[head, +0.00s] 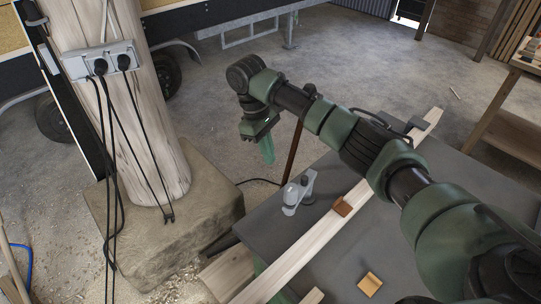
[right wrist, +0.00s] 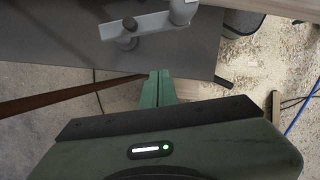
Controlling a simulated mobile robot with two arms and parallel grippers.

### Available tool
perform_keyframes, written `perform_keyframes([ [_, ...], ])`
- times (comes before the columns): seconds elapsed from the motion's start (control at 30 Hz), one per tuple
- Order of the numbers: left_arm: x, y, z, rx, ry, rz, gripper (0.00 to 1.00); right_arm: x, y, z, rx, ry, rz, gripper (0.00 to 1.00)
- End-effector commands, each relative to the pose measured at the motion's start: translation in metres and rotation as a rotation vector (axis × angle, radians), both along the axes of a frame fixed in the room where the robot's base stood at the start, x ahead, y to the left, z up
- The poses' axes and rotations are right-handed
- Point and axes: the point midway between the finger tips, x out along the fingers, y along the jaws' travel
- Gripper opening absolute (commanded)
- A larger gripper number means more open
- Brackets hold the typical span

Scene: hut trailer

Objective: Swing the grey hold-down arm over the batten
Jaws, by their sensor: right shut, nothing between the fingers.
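The grey hold-down arm (head: 299,190) is part of a small clamp on the dark grey bench top, beside the left edge of the pale batten (head: 300,249). The hold-down arm also shows at the top of the right wrist view (right wrist: 135,27), with a rounded pad at one end and a post at the other. In that view it lies beside the batten, not across it. My right gripper (head: 267,150) is shut and empty, beyond the bench edge and apart from the hold-down arm. Its closed green fingers (right wrist: 158,88) show in the wrist view. My left gripper is out of view.
A brown block (head: 342,206) sits at the batten, and a small wooden block (head: 370,284) lies on the bench top (head: 335,262). A wooden post (head: 150,120) with sockets and hanging cables stands left on a stone base (head: 215,200). A brown bar (head: 293,150) leans near my gripper.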

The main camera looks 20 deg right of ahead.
Motion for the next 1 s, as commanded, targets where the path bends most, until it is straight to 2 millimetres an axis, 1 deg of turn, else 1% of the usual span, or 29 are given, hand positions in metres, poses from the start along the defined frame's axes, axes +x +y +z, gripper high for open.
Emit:
perform_keyframes([
  [0.03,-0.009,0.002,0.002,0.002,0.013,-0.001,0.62,-0.003,-0.002,-0.008,-0.001,0.003,0.0,0.0],
  [0.1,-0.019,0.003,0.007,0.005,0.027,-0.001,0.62,-0.006,-0.004,-0.02,-0.002,0.003,-0.001,0.0],
  [0.2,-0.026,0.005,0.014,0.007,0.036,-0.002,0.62,-0.01,-0.007,-0.041,-0.003,0.003,0.0,0.0],
  [0.3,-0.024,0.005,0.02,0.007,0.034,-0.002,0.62,-0.014,-0.01,-0.062,-0.003,0.001,0.0,0.0],
  [0.4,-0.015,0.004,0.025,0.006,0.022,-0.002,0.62,-0.018,-0.013,-0.082,-0.003,0.0,0.0,0.0],
  [0.5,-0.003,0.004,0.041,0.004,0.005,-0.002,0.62,-0.031,-0.024,-0.077,-0.003,-0.004,0.001,0.0],
  [0.63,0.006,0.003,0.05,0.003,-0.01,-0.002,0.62,-0.043,-0.032,-0.079,-0.003,-0.004,0.001,0.0],
  [0.8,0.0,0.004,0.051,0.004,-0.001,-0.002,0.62,-0.049,-0.035,-0.082,-0.003,-0.004,0.002,0.0],
  [1.0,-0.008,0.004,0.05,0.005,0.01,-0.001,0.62,-0.05,-0.035,-0.083,-0.002,-0.005,0.002,0.0],
])
